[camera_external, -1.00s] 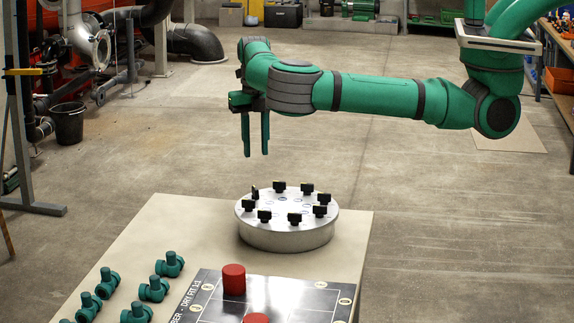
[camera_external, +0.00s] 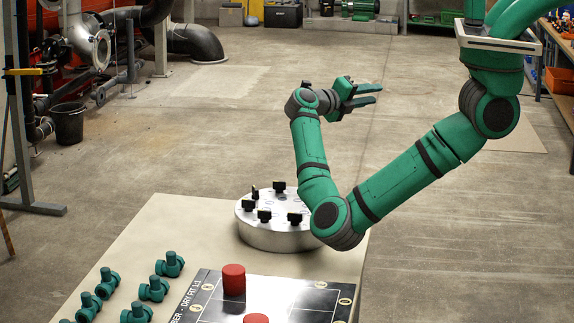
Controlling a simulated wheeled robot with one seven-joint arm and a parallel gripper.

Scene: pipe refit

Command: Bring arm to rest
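My green arm is folded, with its elbow low in front of the right part of the round metal disc. My gripper (camera_external: 366,98) is above and behind the disc, pointing right, with its two green fingers apart and nothing seen between them. The disc (camera_external: 278,238) rests on the table (camera_external: 160,226) and carries several black-topped pegs (camera_external: 264,215). The arm hides the disc's right edge and some of its pegs.
Several green pipe fittings (camera_external: 153,289) stand on the table's left. A black marked board (camera_external: 286,284) holds a red cylinder (camera_external: 233,279) and part of a second red one (camera_external: 256,318). A black bucket (camera_external: 69,124) stands on the floor at left. Open floor lies behind the table.

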